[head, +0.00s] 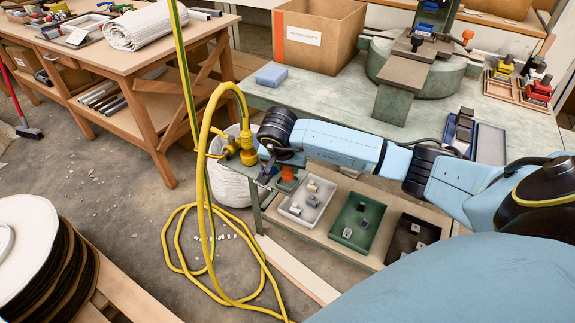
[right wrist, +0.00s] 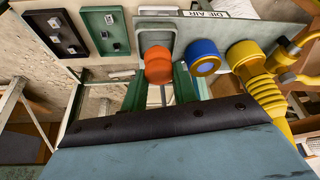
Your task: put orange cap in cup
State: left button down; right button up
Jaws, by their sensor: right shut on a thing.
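My right gripper (right wrist: 157,88) is shut on the orange cap (right wrist: 158,65), which shows between its green fingers in the right wrist view. The cap is in front of a grey plate marked "DIE AIR"; I cannot tell whether it touches the plate. In the head view the right gripper (head: 266,172) is at the left end of the green bench, beside the yellow coupling. An orange piece (head: 288,173) shows just right of it, at the bench edge; I cannot tell if this is the cap. I cannot make out the cup with certainty. My left gripper is not in view.
Beside the cap are a blue round fitting (right wrist: 205,58) and a yellow hose coupling (right wrist: 243,55). The yellow hose (head: 200,150) hangs in loops to the floor. White (head: 306,201), green (head: 357,222) and black (head: 411,241) trays with small parts lie on a lower shelf.

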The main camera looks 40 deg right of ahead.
jog(key=shift+f+b, duration=0.4)
jog(key=shift+f, duration=0.2)
dwell(0.3)
jog(key=o, duration=1.4)
jog(key=shift+r, duration=0.1)
jog(key=shift+r+p, duration=2.85)
jog(key=shift+r, duration=0.6)
